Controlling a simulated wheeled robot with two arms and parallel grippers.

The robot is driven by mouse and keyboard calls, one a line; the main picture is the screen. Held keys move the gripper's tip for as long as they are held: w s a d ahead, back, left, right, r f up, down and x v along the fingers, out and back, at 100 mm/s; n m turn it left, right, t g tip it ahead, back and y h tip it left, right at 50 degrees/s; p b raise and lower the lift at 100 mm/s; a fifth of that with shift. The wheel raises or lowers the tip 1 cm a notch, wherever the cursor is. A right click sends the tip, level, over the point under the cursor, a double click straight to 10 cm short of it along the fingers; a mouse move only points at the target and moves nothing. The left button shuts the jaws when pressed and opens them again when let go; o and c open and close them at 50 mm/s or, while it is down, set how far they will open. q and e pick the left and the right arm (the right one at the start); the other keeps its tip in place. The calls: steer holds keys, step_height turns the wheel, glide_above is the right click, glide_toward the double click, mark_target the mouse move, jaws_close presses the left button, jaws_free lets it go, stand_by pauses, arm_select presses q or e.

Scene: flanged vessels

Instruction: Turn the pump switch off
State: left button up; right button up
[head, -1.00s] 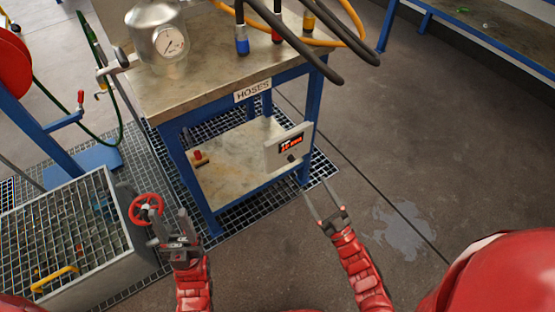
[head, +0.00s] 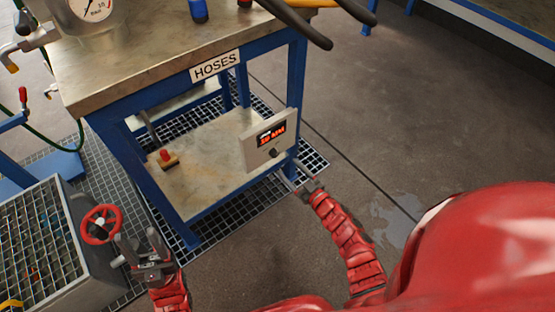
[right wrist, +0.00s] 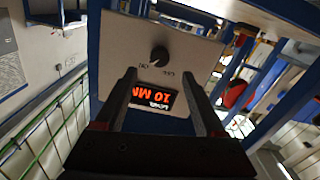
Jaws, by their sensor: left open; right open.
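A pale control panel (head: 252,154) with a lit orange-red display (head: 271,136) is mounted on the bench's lower front right. Its dark round switch knob (head: 273,153) sits below the display. The right wrist view shows the knob (right wrist: 159,56) and display (right wrist: 153,97) upside down, with small labels beside the knob. I cannot tell the knob's setting for sure. My right gripper (head: 297,180) is open and empty, below and right of the panel. In the right wrist view its fingers (right wrist: 159,78) point at the panel, apart from the knob. My left gripper (head: 142,243) is open and empty, lower left.
The steel-topped bench (head: 150,75) has a blue frame and a "HOSES" label (head: 215,65). A small red-handled item (head: 167,158) lies on its lower shelf. A red handwheel (head: 101,224) stands near my left gripper. The floor right of the bench is clear.

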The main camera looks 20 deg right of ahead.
mark_target(276, 155)
steer(key=b+x, duration=0.1)
steer(key=x, duration=0.6)
steer(key=shift+w+b, duration=0.15)
steer(key=shift+b, duration=0.25)
jaws_close()
